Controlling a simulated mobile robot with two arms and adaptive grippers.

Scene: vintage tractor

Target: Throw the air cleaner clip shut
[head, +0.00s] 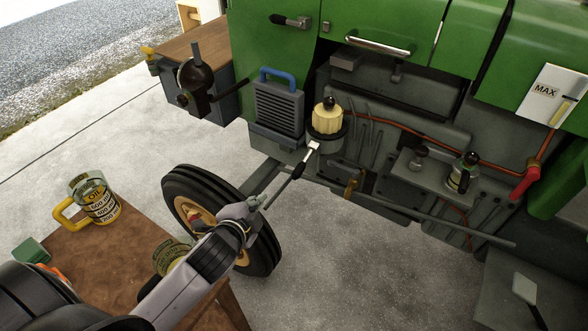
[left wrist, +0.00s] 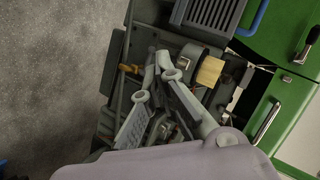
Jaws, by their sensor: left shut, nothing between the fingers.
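A cream ribbed cap (head: 327,117) with a black knob sits on a dark round bowl on the tractor's side. It also shows in the left wrist view (left wrist: 210,70). I cannot tell for certain whether this tab is the air cleaner clip. My right gripper is out of view.
A grilled box with a blue handle (head: 277,104) is left of the cap. The front wheel (head: 185,192) is behind my left arm. A brown table (head: 95,250) with an oil jug (head: 95,203) stands at lower left. Open concrete floor (head: 350,265) lies below the tractor.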

